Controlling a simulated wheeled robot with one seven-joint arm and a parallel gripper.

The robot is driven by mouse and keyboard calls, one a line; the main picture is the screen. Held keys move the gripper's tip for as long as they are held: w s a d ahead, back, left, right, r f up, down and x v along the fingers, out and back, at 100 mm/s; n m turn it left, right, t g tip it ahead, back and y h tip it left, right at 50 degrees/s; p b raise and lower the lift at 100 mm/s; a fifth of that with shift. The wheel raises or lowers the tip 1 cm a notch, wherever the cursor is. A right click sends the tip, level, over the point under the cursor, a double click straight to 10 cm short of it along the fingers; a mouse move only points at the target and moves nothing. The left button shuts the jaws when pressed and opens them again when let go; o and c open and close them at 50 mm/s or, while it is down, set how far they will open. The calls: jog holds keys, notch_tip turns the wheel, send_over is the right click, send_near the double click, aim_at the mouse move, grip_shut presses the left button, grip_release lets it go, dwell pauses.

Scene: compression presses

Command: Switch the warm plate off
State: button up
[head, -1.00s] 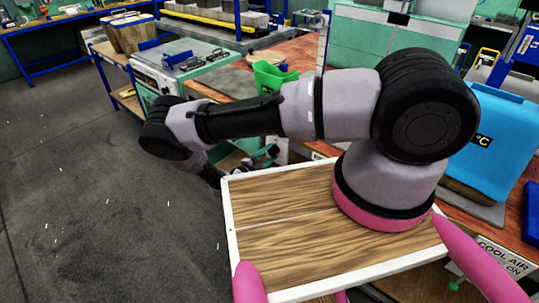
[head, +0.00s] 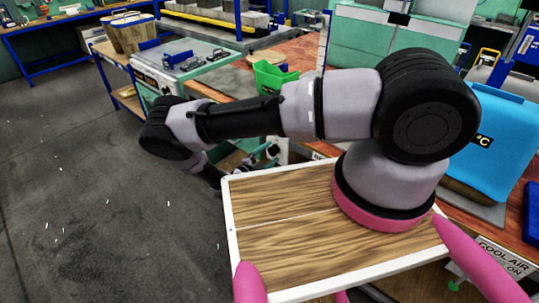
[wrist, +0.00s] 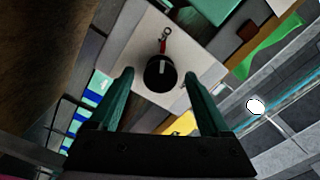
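In the wrist view, a round black knob (wrist: 160,73) with a pale pointer line sits on a pale panel (wrist: 122,72). A small red part with a metal ring (wrist: 165,37) is just above it. My gripper (wrist: 159,76) is open, with its two green fingers on either side of the knob in the picture and nothing between them. I cannot tell whether the fingers reach the knob's depth. In the head view, my gripper (head: 262,161) is mostly hidden beyond my arm and the wooden top. A flat-topped machine (head: 185,72) with a partly readable front label stands behind my arm.
A green bin (head: 272,76) stands on the reddish bench behind my arm. A blue case (head: 496,140) marked °C is at right, near a "COOL AIR ON" sign (head: 503,257).

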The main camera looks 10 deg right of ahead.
jog(key=v, duration=1)
jog(key=shift+s+a, duration=0.25)
jog(key=shift+a, duration=0.05)
